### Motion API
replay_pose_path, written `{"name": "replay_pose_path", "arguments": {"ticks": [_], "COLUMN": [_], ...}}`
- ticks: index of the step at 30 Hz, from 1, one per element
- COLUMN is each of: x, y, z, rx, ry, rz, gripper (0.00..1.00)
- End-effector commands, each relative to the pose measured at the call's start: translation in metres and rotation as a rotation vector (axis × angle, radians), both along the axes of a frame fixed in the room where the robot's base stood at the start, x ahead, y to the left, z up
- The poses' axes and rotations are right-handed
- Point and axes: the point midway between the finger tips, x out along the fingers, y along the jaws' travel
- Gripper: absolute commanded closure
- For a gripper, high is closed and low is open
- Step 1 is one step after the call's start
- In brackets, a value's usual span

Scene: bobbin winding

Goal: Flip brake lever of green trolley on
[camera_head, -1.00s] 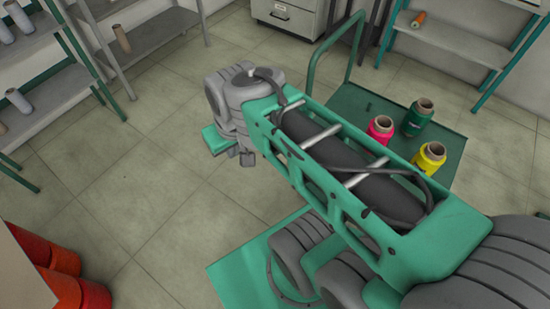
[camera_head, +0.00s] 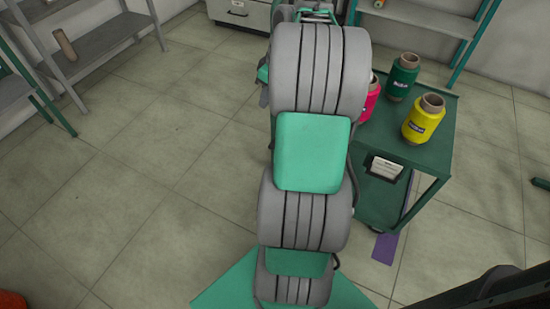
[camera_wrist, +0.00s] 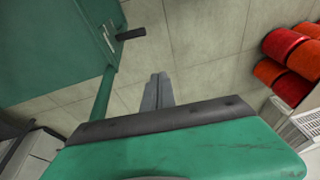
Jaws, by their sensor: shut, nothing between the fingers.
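The green trolley (camera_head: 432,152) stands right of my arm in the head view. Its green side also fills the upper left of the wrist view (camera_wrist: 45,50). A short dark lever (camera_wrist: 131,34), which looks like the brake lever, sticks out to the right from a slotted plate on that side. My gripper (camera_wrist: 157,78) is shut and empty, below and right of the lever in the wrist picture, apart from it. In the head view my arm hides the gripper and the trolley's left part; the lever cannot be made out there.
Green (camera_head: 403,78), yellow (camera_head: 423,118) and pink (camera_head: 370,98) bobbins stand on the trolley's top. Grey shelves (camera_head: 95,40) stand at the left and a green-framed shelf (camera_head: 430,22) at the back right. Red-orange cylinders (camera_wrist: 285,45) lie right in the wrist view. Open floor lies left.

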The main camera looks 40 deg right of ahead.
Motion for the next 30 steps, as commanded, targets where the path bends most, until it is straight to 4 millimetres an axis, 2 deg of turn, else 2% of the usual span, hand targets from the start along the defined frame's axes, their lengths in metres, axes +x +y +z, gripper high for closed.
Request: {"name": "replay_pose_path", "arguments": {"ticks": [1,3,6,13,17,20,30], "x": [-0.008,-0.017,-0.023,-0.023,-0.022,-0.019,-0.002], "y": [-0.029,-0.052,-0.065,-0.065,-0.064,-0.061,-0.048], "z": [-0.038,-0.052,-0.056,-0.052,-0.057,-0.07,-0.14], "rx": [0.006,0.01,0.01,0.011,0.012,0.014,0.013], "ry": [-0.008,-0.018,-0.026,-0.026,-0.025,-0.025,-0.025], "rz": [0.009,0.035,0.052,0.053,0.053,0.051,0.052], "gripper": [1.0,1.0,1.0,1.0,1.0,1.0,1.0]}}
